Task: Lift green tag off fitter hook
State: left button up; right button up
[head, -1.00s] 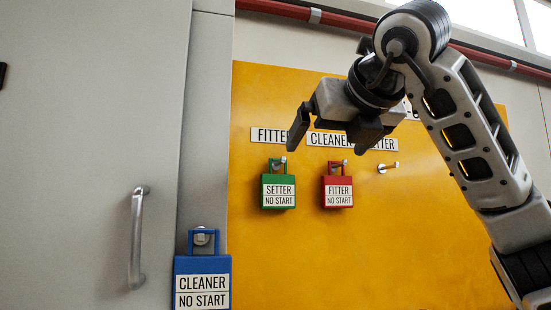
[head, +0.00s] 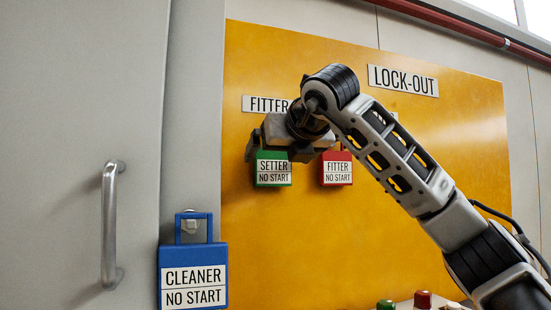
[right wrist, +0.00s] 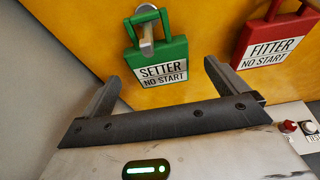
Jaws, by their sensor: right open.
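The green tag (head: 273,173), lettered SETTER NO START, hangs on the yellow board below the FITTER label (head: 262,104). In the right wrist view the green tag (right wrist: 163,68) hangs by its shackle on the metal fitter hook (right wrist: 147,46). My right gripper (head: 276,150) is open in front of the tag's upper part, hiding its shackle and hook in the head view. In the right wrist view the fingers of the gripper (right wrist: 163,78) flank the tag's lower part, with gaps on both sides and nothing held. My left gripper is not in view.
A red tag (head: 337,172), lettered FITTER NO START, hangs close to the right. A blue tag (head: 193,275), lettered CLEANER NO START, hangs lower left near a door handle (head: 110,225). Push buttons (head: 423,299) sit at the bottom. The lower board (head: 300,240) is clear.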

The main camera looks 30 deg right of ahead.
aim_at(274, 156)
jog(key=shift+x, duration=1.8)
jog(key=c, duration=1.4)
jog(key=shift+o, duration=0.2)
jog(key=shift+r, duration=0.1)
jog(key=shift+r+p, duration=0.35)
jog(key=shift+p, duration=0.2)
jog(key=shift+r, duration=0.2)
jog(key=shift+s+a, duration=0.1)
jog(key=shift+s, duration=0.05)
jog(key=shift+c, duration=0.2)
